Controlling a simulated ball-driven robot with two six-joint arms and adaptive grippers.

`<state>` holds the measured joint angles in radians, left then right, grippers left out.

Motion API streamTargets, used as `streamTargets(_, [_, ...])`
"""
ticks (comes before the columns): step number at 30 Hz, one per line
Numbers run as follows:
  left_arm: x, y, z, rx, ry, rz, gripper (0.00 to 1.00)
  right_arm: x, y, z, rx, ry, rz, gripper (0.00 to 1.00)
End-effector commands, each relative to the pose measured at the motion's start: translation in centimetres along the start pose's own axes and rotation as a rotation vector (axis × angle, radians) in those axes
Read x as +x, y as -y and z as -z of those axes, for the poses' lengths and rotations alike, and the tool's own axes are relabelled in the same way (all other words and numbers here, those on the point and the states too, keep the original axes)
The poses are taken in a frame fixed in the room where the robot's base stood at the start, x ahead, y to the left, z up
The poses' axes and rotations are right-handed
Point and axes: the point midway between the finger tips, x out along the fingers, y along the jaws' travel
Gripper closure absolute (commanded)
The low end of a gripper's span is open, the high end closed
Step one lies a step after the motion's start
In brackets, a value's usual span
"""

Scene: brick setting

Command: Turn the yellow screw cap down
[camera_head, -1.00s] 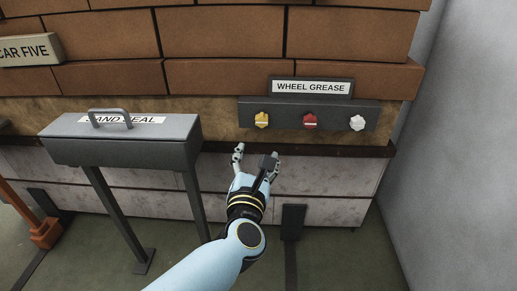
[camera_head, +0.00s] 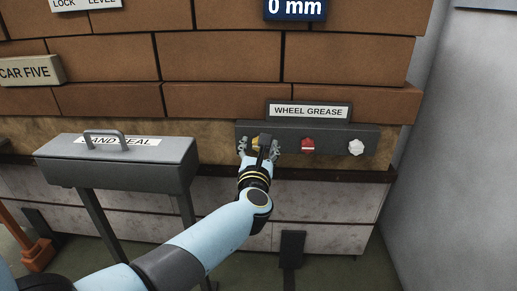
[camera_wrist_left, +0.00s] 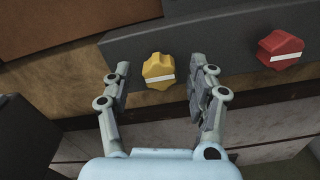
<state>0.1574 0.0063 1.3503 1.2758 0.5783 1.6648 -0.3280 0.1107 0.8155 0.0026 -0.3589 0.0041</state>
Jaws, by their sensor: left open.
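The yellow screw cap (camera_wrist_left: 158,71) sits at the left end of a dark grey panel (camera_head: 327,138), with a white line across its face. In the head view my left gripper (camera_head: 258,146) is at the cap and partly hides it (camera_head: 262,139). In the left wrist view my left gripper (camera_wrist_left: 162,84) is open, with one finger to each side of the cap. A gap shows between each finger and the cap there. My right gripper is in neither view.
A red cap (camera_head: 307,145) and a white cap (camera_head: 356,147) sit further right on the panel, under a "WHEEL GREASE" sign (camera_head: 308,110). A grey lidded box (camera_head: 120,170) on legs stands left of my arm. A grey wall (camera_head: 465,150) closes the right side.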

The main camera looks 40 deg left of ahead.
Motion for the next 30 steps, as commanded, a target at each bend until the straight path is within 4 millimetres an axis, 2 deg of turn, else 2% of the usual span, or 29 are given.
streamTargets(3, [-0.03, 0.01, 0.01, 0.000, 0.000, 0.000, 0.44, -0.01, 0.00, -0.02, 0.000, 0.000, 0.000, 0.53])
streamTargets(15, [-0.06, 0.02, 0.02, 0.001, 0.000, 0.001, 0.96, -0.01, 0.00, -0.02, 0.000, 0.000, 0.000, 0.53])
streamTargets(23, [-0.06, 0.02, -0.03, 0.024, 0.000, 0.001, 0.97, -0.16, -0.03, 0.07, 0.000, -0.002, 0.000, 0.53])
streamTargets(30, [-0.05, 0.02, -0.13, 0.139, 0.000, 0.001, 0.97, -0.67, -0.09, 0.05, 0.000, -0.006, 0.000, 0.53])
